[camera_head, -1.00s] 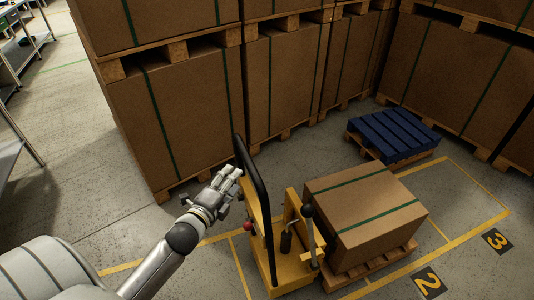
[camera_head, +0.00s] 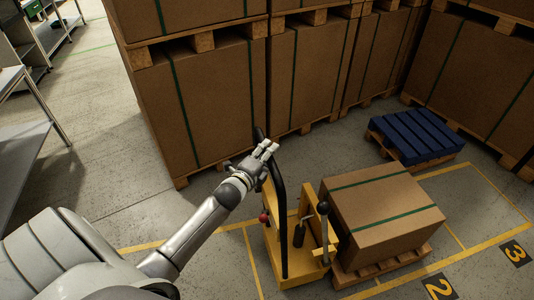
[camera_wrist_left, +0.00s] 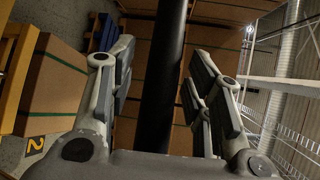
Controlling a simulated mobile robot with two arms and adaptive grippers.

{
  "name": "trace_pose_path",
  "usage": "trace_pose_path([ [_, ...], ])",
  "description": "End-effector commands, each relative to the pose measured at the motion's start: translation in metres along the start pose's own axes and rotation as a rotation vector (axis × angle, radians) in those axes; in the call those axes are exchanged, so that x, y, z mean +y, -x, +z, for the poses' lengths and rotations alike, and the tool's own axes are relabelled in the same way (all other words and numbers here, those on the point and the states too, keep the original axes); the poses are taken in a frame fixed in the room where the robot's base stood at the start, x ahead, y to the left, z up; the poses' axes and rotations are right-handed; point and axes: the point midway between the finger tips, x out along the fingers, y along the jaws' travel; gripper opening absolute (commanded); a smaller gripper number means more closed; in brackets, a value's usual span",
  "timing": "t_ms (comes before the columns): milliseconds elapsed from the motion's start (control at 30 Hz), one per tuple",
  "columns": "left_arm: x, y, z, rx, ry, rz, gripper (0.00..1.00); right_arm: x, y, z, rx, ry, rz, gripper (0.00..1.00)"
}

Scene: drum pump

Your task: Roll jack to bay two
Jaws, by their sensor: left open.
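The yellow jack (camera_head: 290,262) stands on the floor with its tall black handle (camera_head: 280,215) raised. A strapped cardboard box (camera_head: 385,210) on a wooden pallet (camera_head: 385,265) sits just right of the jack; whether the forks are under it is hidden. A floor marking "2" (camera_head: 438,288) lies in front of the pallet. My left gripper (camera_head: 268,148) is at the upper part of the handle. In the left wrist view, its fingers (camera_wrist_left: 160,62) are open with the black handle bar (camera_wrist_left: 163,85) between them. My right gripper is not in view.
A blue pallet (camera_head: 415,135) on a wooden one lies behind the box. Tall stacked cartons (camera_head: 210,105) close off the back. Yellow floor lines (camera_head: 252,262) surround the jack, with a "3" marking (camera_head: 515,252) at right. Metal shelving (camera_head: 20,130) stands left; floor between is clear.

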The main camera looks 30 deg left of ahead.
Motion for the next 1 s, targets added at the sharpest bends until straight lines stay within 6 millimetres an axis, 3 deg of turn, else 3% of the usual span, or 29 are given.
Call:
trace_pose_path([
  [300, 0.0005, -0.0015, -0.0003, 0.0, 0.0, 0.001, 0.45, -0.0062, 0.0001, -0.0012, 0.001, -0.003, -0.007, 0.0],
  [667, 0.0006, -0.0014, -0.0001, 0.0, 0.0, 0.001, 0.0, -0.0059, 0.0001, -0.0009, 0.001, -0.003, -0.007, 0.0],
  [1000, -0.0001, -0.0064, -0.0056, 0.001, 0.0, -0.001, 0.0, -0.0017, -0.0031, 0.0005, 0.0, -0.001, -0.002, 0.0],
])
